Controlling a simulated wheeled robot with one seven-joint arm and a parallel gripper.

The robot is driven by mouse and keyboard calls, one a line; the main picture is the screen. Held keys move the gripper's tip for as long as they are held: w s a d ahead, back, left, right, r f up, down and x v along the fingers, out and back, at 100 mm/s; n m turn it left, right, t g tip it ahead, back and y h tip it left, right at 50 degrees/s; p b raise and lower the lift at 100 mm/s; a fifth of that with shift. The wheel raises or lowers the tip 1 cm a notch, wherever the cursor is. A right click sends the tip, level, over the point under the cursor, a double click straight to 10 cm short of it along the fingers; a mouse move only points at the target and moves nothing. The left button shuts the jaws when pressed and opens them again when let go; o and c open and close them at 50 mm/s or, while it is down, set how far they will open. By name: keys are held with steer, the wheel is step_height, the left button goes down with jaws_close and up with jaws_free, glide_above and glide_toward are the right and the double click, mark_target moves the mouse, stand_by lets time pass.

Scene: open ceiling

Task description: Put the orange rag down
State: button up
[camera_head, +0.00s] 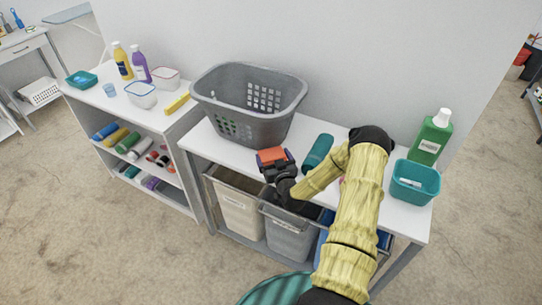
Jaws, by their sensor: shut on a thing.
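An orange rag (272,156) shows as a small folded piece at the end of my arm. My gripper (274,161) is shut on it, in front of the grey laundry basket and close to the front edge of the white table (236,152). I cannot tell whether the rag touches the tabletop. My arm hides part of the table's right half.
The grey basket (240,120) stands on the table's left part. A teal roll (318,152), a green bottle (432,137) and a teal bin (416,183) are farther right. Pull-out hampers (238,208) sit below. A shelf with bottles and tubs stands left.

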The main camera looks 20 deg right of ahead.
steer(key=shift+s, duration=0.2)
steer(key=shift+f, duration=0.15)
steer(key=o, duration=0.5)
steer(key=shift+f, duration=0.1)
steer(key=shift+o, duration=1)
steer(key=shift+r, duration=0.2)
steer(key=s+a+b, duration=0.1)
steer(key=s, duration=1.1)
steer(key=shift+a+r+b, duration=0.2)
steer(key=shift+r+b, duration=0.1)
steer(key=shift+w+a, duration=0.1)
